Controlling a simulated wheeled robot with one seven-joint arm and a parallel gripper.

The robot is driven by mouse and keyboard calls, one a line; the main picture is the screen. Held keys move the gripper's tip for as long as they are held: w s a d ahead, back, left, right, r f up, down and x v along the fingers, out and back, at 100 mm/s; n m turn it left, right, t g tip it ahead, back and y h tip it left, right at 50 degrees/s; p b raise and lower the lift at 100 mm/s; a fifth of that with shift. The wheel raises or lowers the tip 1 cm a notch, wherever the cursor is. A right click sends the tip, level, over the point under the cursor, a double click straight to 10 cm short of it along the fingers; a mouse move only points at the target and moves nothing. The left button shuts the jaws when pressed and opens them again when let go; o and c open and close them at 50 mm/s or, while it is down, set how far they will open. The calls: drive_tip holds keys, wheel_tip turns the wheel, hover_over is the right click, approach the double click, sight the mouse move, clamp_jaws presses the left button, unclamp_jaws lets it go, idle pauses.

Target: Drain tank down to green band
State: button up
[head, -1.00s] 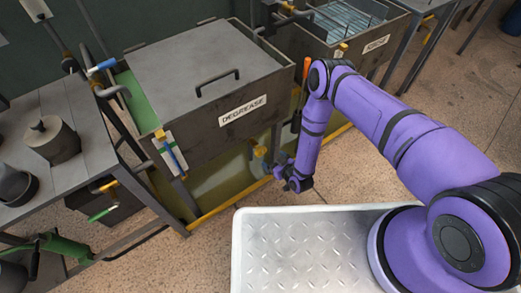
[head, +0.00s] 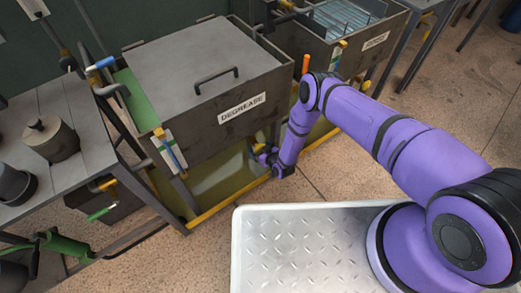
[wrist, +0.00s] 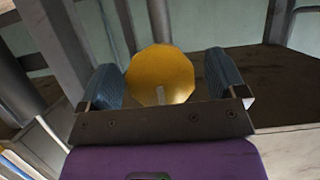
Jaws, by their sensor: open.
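The tank labelled DEGREASE (head: 232,108) stands left of centre in the head view, with a grey lid on top. A gauge (head: 170,152) with a blue column and yellow top is on its front left corner; its band marks are too small to read. My gripper (wrist: 160,70) is open in the wrist view. A yellow faceted knob (wrist: 158,76) sits between its two blue-grey fingers, and I cannot tell whether they touch it. In the head view my gripper (head: 262,155) is low at the tank's front right, partly hidden by my wrist.
A second tank (head: 345,50) with its own gauge stands to the right. An orange handle (head: 305,64) rises between the tanks. Blue-handled (head: 101,63) and green-handled (head: 100,213) valves are at left. A side table (head: 80,105) holds dark pots.

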drive_tip(key=c, duration=0.9)
drive_tip(key=n+t+h, duration=0.1)
drive_tip(key=n, duration=0.1)
drive_tip(key=shift+a+n, duration=0.15)
drive_tip(key=shift+n, duration=0.25)
drive_tip(key=n+t+h, duration=0.1)
drive_tip(key=n, duration=0.2)
drive_tip(key=shift+t+h, duration=0.4)
drive_tip(key=shift+n, duration=0.3)
